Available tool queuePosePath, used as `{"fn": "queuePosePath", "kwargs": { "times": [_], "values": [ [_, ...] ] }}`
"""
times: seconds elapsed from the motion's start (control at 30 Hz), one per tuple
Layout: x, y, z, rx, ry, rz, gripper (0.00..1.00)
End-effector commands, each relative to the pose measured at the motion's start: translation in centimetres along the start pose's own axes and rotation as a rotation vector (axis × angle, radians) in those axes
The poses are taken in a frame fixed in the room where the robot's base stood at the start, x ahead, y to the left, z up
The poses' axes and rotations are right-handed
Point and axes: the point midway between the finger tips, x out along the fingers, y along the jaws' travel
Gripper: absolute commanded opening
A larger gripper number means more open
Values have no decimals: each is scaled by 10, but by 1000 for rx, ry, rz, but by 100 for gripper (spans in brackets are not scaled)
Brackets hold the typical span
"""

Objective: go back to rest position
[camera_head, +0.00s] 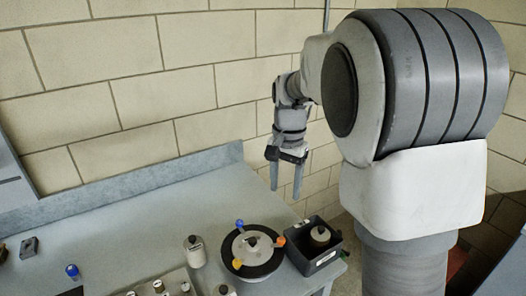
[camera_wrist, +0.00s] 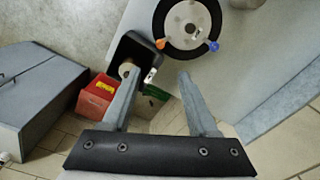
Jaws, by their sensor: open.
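My gripper (camera_head: 284,178) hangs in the air near the brick wall, above the right end of the grey bench (camera_head: 120,215). Its two fingers point down and stand apart, with nothing between them. In the wrist view my gripper (camera_wrist: 153,100) also shows open and empty. Beyond its fingertips are a black box (camera_wrist: 137,52) at the bench edge and a round black plate with a light disc (camera_wrist: 188,18). My arm runs from the right of the head view toward the wall.
The round black plate (camera_head: 253,268), the black box (camera_head: 314,266) holding a round part, and a light cylinder (camera_head: 195,250) stand on the bench. A blue-topped item (camera_head: 72,271) is at left. In the wrist view, a red box (camera_wrist: 97,101) and a grey cabinet (camera_wrist: 40,100) are below.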

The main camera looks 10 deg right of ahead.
Motion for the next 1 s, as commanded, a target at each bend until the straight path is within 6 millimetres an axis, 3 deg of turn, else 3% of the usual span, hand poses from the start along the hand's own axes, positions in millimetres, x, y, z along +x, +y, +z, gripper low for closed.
{"fn": "queuePosePath", "kwargs": {
  "times": [0.3, 0.5, 0.77, 1.0],
  "values": [
    [-49, 41, 44, -182, 82, -111, 60],
    [-68, 71, 79, -322, 163, -162, 60],
    [-78, 108, 124, -502, 294, -191, 60],
    [-72, 137, 156, -642, 411, -181, 60]
  ]
}}
